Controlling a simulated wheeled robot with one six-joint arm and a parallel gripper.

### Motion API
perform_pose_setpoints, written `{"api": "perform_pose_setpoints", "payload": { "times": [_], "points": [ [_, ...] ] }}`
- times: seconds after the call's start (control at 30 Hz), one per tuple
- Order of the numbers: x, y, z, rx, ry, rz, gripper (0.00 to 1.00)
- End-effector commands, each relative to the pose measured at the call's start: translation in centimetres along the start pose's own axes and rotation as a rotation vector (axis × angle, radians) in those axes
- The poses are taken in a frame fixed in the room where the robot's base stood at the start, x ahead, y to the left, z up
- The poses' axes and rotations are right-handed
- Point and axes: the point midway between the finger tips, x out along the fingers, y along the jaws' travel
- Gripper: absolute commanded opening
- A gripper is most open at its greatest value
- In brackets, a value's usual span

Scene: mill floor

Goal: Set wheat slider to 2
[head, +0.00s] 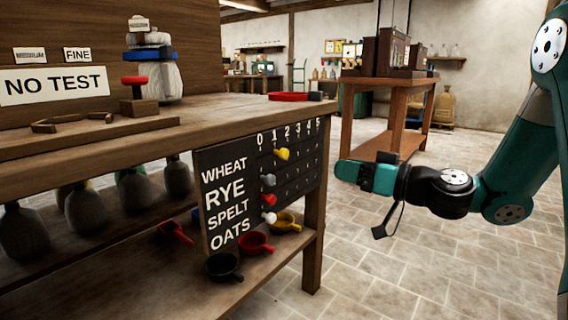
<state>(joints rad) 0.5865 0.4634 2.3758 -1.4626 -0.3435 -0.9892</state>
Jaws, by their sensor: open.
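A dark board (226,165) on the front of the wooden bench lists WHEAT, RYE, SPELT and OATS, with a scale from 0 to 5 along its top. The yellow wheat knob (282,154) sits in the top row, seen at an angle around 1 to 2; its exact mark is hard to tell. My gripper (342,171) is open and empty, to the right of the board and apart from it, pointing left. The gap between its fingers is hard to see from this side.
Below wheat, the grey rye knob (268,180), red spelt knob (268,201) and white oats knob (269,217) sit near the left end. Scoops lie on the lower shelf (262,279). A bench leg (315,215) stands right of the board. Open tiled floor (420,270) lies to the right.

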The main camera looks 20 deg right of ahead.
Motion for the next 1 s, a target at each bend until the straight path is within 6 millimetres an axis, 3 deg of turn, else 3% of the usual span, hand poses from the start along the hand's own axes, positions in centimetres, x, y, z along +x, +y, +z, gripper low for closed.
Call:
{"api": "perform_pose_setpoints", "payload": {
  "times": [0.17,0.7,1.0],
  "points": [
    [2.3,-0.5,-0.8,0.006,-0.006,-0.006,0.53],
    [14.2,-0.4,0.0,-0.002,-0.002,-0.007,0.53],
    [16.7,-0.2,0.0,0.001,-0.003,-0.003,0.53]
  ]
}}
